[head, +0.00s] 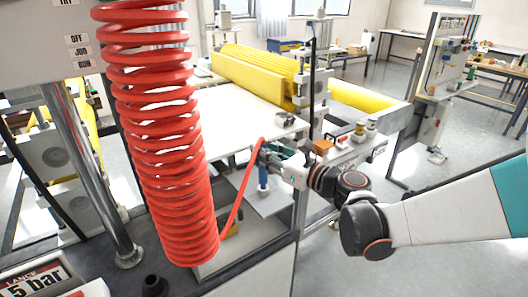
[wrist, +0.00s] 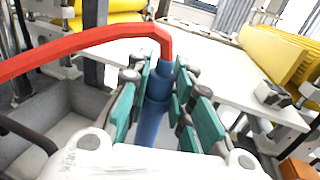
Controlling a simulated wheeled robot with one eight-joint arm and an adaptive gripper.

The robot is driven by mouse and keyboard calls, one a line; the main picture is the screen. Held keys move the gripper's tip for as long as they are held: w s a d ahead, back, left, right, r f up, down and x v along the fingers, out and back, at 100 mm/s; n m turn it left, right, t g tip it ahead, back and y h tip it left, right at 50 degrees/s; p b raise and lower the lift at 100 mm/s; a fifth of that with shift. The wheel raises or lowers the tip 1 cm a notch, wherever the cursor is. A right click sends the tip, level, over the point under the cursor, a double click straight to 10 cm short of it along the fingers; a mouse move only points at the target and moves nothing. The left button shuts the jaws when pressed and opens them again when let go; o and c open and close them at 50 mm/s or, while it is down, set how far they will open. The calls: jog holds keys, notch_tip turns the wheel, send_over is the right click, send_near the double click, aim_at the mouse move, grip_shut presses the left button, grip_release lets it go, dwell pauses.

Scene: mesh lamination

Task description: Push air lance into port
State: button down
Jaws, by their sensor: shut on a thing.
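The air lance (wrist: 155,115) is a blue tube with a red hose joined to its top. My gripper (wrist: 160,92) is shut around the lance, with teal finger pads on both sides. In the head view the lance (head: 263,181) hangs roughly upright below my gripper (head: 270,158), beside the white table. The red hose (head: 243,190) runs from its top down to the large red coil (head: 160,130). The lance's lower tip is hard to make out. I cannot tell which part is the port; a small black socket (head: 154,284) stands on the dark deck at the bottom.
A panel labelled "LANCE 5 bar" (head: 35,280) is at lower left, near a metal post (head: 95,175). Small fittings (head: 360,132) sit on the rail at right.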

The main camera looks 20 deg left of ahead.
jog(key=shift+f+b, duration=0.7)
jog(key=shift+f, duration=0.2)
jog(key=c, duration=1.3)
grip_release()
jog(key=shift+c, duration=0.2)
jog(key=v, duration=1.2)
jog(key=s+d+f+n+h, duration=0.3)
jog(key=s+d+n+h, duration=0.5)
jog(key=d+n, duration=0.3)
jog(key=s+d+f+n+h, duration=0.2)
jog(key=s+d+n+h, duration=0.6)
jog(key=s+d+n, duration=0.2)
jog(key=d+n, duration=0.2)
jog(key=d, duration=0.2)
jog(key=shift+d+f+g, duration=0.3)
jog(key=shift+d+f, duration=0.1)
